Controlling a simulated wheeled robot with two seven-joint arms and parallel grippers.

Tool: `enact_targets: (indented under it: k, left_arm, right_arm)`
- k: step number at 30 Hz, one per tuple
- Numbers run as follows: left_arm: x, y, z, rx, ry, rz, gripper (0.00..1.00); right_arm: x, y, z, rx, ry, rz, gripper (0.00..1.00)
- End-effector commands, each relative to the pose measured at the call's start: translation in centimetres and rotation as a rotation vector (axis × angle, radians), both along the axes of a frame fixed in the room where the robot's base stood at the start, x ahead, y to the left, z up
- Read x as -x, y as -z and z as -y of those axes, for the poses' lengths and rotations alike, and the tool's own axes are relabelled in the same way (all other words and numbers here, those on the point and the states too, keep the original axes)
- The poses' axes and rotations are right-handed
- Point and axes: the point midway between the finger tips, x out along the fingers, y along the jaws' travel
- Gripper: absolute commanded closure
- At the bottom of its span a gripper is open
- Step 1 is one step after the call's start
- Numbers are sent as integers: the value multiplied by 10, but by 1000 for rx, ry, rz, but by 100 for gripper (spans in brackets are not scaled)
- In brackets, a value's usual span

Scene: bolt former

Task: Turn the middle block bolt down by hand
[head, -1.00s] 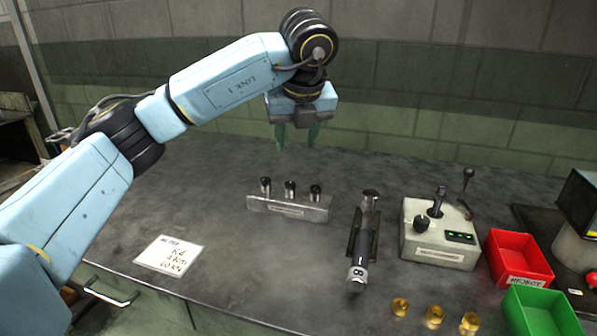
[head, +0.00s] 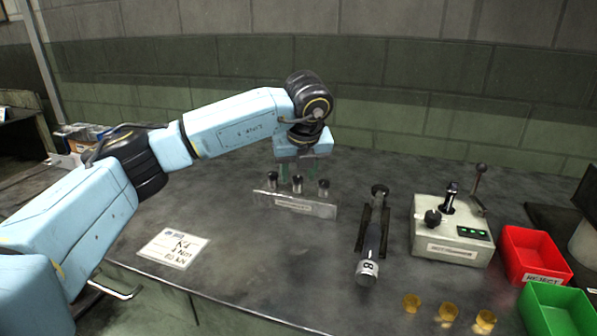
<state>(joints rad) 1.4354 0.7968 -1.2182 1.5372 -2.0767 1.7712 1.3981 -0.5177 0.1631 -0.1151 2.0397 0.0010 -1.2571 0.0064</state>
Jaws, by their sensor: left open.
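A grey metal block (head: 265,199) with a label on its front stands on the bench. Three dark-topped bolts stand in its top; the middle bolt (head: 297,184) is between the left bolt (head: 272,180) and the right bolt (head: 323,187). My left gripper (head: 298,177) points down over the block, its two green fingers apart, one to each side of the middle bolt as seen here. I cannot tell whether the fingers touch the bolt. My right gripper is not in view.
Several brass pieces (head: 447,312) lie in front. A written card (head: 172,248) lies front left.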

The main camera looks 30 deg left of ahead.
Motion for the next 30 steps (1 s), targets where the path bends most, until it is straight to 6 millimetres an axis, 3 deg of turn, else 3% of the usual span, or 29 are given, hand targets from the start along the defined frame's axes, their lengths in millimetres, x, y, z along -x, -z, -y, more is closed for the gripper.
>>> enact_targets:
  k: [1,11,16,24,30]
  left_arm:
    - [0,0,0,0,0,0,56]
    - [0,0,0,0,0,0,100]
    - [0,0,-1,1,39,0,100]
    - [1,-1,-3,2,243,1,100]
    - [1,-1,-2,0,273,1,100]
  right_arm:
    - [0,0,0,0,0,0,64]
    - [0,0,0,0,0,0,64]
    - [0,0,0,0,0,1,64]
    - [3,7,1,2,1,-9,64]
    - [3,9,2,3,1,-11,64]
